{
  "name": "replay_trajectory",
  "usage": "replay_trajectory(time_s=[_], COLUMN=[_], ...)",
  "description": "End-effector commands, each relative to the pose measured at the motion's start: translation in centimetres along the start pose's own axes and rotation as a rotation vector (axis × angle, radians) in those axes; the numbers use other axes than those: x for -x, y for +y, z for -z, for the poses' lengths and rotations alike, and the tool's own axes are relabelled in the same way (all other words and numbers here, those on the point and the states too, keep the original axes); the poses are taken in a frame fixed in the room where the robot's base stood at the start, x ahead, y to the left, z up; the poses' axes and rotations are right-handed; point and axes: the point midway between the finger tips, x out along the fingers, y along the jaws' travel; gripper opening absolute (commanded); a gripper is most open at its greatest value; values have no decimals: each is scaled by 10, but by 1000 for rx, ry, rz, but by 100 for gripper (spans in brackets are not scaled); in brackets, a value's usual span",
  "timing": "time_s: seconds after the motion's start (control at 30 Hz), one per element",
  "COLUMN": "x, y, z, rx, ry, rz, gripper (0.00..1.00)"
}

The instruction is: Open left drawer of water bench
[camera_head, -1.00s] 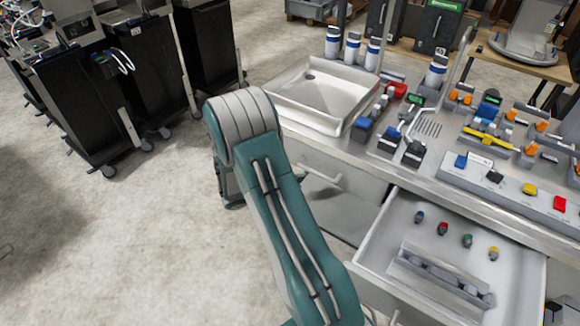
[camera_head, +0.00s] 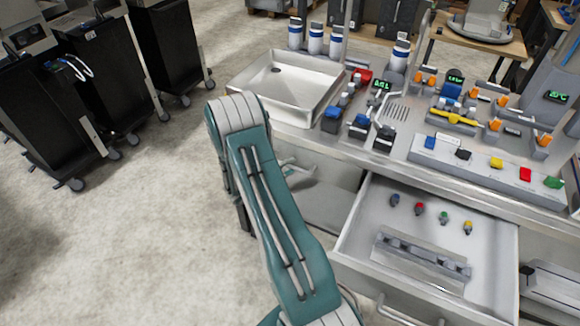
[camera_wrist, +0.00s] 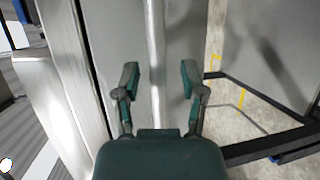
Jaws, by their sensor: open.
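The water bench (camera_head: 290,121) has a sink on its left. The left drawer front (camera_head: 328,160) is under the sink and looks closed; my arm hides part of it. In the wrist view, my gripper (camera_wrist: 158,80) is open, with one finger on each side of a long silver bar (camera_wrist: 153,50), which looks like a drawer handle. I cannot tell whether the fingers touch it.
The right drawer (camera_head: 355,262) stands open, holding several coloured pegs and a metal rack. Bottles, blocks and displays crowd the bench top. Black wheeled cabinets (camera_head: 110,108) stand at the left. The floor (camera_head: 110,240) between them and my arm is clear.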

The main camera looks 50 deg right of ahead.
Motion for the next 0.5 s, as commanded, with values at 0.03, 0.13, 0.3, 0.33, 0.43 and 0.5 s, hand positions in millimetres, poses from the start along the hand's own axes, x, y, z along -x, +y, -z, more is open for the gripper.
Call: replay_trajectory(time_s=[0.03, 0.13, 0.3, 0.33, 0.43, 0.5], x=[-3, -4, -4, -4, -4, -4], y=[0, 0, 0, 0, 0, 0], z=[0, 0, 0, 0, 0, 0], rx=[0, 0, 0, 0, 0, 0], ry=[-1, 0, 0, 0, 0, 0], rz=[0, 0, 0, 0, 0, 1], gripper=[54, 54, 54, 40, 0, 0])
